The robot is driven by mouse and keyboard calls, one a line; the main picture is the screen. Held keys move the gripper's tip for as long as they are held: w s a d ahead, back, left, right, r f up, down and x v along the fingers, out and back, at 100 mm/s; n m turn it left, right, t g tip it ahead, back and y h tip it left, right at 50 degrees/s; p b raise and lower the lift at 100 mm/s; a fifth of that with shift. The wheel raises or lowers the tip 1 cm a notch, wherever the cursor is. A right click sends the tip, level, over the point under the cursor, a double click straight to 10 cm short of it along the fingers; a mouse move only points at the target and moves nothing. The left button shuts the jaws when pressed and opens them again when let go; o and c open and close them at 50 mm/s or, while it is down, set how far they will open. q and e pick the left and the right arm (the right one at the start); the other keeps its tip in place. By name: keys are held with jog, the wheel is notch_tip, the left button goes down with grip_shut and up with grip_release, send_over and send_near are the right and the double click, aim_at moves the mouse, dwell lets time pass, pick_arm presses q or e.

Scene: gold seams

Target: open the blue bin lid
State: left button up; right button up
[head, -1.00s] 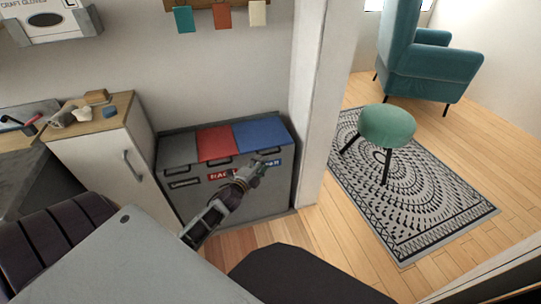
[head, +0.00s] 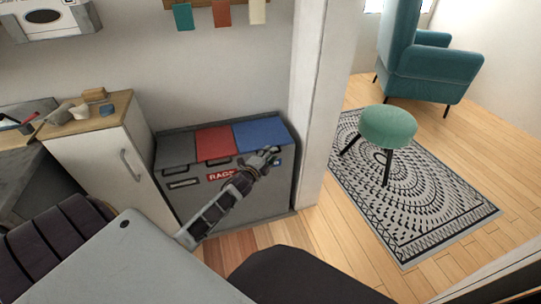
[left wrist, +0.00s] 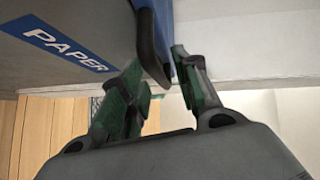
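The blue bin lid (head: 262,132) is down on the right end of a grey three-part bin (head: 235,203). My left gripper (head: 270,154) is at the front edge of this lid and hides its handle in the head view. In the left wrist view, the dark handle (left wrist: 149,45) reaches in between the two green-padded fingers of my left gripper (left wrist: 158,82), beside the blue lid (left wrist: 164,15). The fingers are apart, with a gap showing around the handle's end. A blue PAPER label (left wrist: 65,48) is on the bin front. My right gripper is not in view.
A red lid (head: 213,142) and a grey lid (head: 175,150) are closed to the left. A white cabinet (head: 110,165) stands left of the bin, and a white wall post (head: 312,110) stands close on its right. A green stool (head: 387,127) is farther right.

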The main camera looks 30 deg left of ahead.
pick_arm(q)
jog(key=shift+w, duration=0.55)
jog(key=shift+f, duration=0.1)
grip_shut()
jog(key=shift+s, duration=0.1)
jog(key=shift+f, duration=0.1)
